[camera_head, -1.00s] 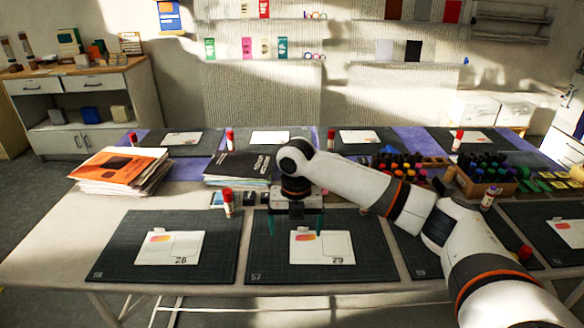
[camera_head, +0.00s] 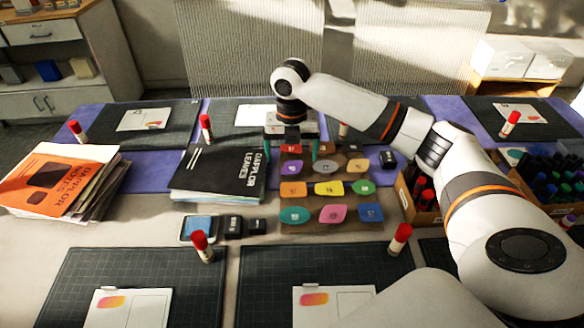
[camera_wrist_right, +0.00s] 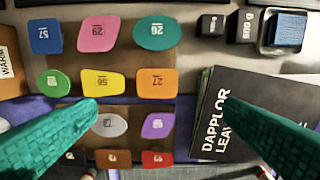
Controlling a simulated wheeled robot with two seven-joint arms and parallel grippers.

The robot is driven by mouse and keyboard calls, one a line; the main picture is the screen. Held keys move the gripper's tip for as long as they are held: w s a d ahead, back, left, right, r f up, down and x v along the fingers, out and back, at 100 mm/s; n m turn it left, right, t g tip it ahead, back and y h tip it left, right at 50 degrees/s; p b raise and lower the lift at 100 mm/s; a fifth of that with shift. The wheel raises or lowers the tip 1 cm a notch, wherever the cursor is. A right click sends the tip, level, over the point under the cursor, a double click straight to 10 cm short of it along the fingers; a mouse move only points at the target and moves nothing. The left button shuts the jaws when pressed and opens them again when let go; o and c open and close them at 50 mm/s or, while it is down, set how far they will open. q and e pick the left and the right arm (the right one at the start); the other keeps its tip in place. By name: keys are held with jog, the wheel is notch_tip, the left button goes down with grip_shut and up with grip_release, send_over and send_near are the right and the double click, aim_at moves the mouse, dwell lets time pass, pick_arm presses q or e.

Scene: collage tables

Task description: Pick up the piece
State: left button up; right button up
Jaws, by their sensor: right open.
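In front are a teal piece (camera_head: 295,215), a pink piece (camera_head: 332,213) and a blue piece (camera_head: 370,212). Behind them are an orange piece (camera_head: 292,190), a yellow piece (camera_head: 329,188) and a green piece (camera_head: 363,187). Farther back, grey (camera_wrist_right: 110,124) and purple (camera_wrist_right: 158,125) pieces show in the right wrist view. My right gripper (camera_head: 291,163) is open and empty, its green fingers above the board's back left part. My left gripper is not in view.
A stack of dark booklets (camera_head: 215,170) stands close left of the board. Small black boxes (camera_head: 234,226) and a blue pad (camera_head: 199,228) lie in front of it. Glue sticks (camera_head: 399,238) stand around. Cutting mats (camera_head: 300,260) with cards lie along the front.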

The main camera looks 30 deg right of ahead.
send_over(293, 190)
notch_tip(293, 190, down, 6)
jog(key=shift+w+a+f, duration=0.1)
jog(key=shift+f+p, duration=0.35)
jog(key=shift+f, duration=0.3)
jog(key=f, duration=0.4)
jog(key=shift+d+f, duration=0.2)
pick_arm(q)
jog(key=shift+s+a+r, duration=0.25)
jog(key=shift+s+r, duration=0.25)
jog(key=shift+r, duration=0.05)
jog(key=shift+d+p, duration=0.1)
jog(key=shift+p, duration=0.2)
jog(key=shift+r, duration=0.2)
pick_arm(e)
jog(key=shift+f, duration=0.2)
jog(key=c, duration=0.8)
